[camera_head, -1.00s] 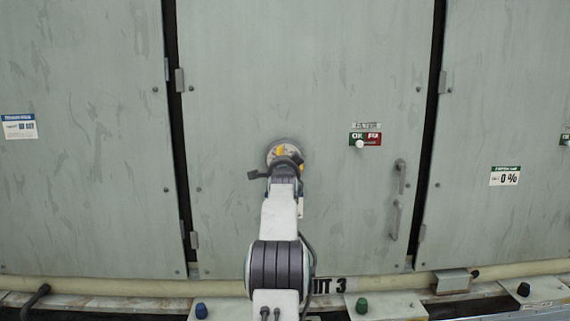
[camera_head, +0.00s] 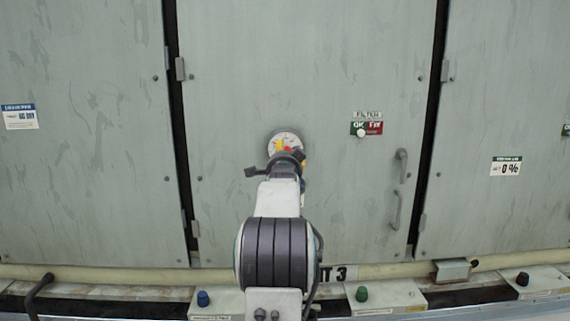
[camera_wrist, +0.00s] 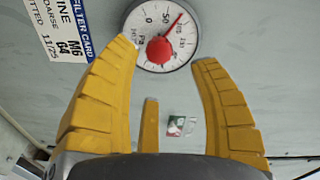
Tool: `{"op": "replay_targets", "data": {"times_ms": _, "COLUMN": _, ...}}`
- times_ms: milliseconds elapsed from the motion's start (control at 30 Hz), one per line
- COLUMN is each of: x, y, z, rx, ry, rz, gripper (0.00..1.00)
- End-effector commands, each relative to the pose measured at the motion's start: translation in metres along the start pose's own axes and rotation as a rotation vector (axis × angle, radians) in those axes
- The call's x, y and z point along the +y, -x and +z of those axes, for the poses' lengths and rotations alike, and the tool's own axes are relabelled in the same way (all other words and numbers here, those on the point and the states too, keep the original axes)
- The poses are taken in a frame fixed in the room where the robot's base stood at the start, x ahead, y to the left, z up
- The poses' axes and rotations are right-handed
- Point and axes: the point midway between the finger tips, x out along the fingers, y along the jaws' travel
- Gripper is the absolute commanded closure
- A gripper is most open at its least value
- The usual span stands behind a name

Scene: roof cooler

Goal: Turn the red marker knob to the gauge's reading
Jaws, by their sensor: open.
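The round white gauge (camera_wrist: 146,18) is on the cabinet panel, at the top middle of the wrist view. The red marker knob (camera_wrist: 159,50) sits at its centre, and a thin red pointer runs from it up and right, past the 50 mark. In the head view the gauge (camera_head: 284,138) shows partly above my gripper (camera_head: 290,158), which hides its lower part. In the wrist view my gripper (camera_wrist: 165,50) is open, its yellow fingers spread to both sides of the knob. I cannot tell how far the fingertips are from the panel; nothing is held.
A FILTER plate with OK and FIX fields (camera_head: 366,128) and a white knob is right of the gauge. A door handle (camera_head: 398,190) is further right. Boxes with a blue knob (camera_head: 203,299) and a green knob (camera_head: 362,294) stand along the bottom. The panel around the gauge is flat.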

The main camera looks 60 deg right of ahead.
Motion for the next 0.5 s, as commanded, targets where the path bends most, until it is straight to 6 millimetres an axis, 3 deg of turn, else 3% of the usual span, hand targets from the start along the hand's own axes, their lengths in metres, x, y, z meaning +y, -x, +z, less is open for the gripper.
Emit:
{"op": "replay_targets", "data": {"times_ms": 200, "x": -0.001, "y": 0.026, "z": 0.0, "rx": 0.0, "ry": 0.0, "rz": 0.0, "gripper": 0.44}}
{"op": "replay_targets", "data": {"times_ms": 500, "x": -0.001, "y": 0.047, "z": 0.0, "rx": 0.0, "ry": 0.0, "rz": -0.001, "gripper": 0.44}}
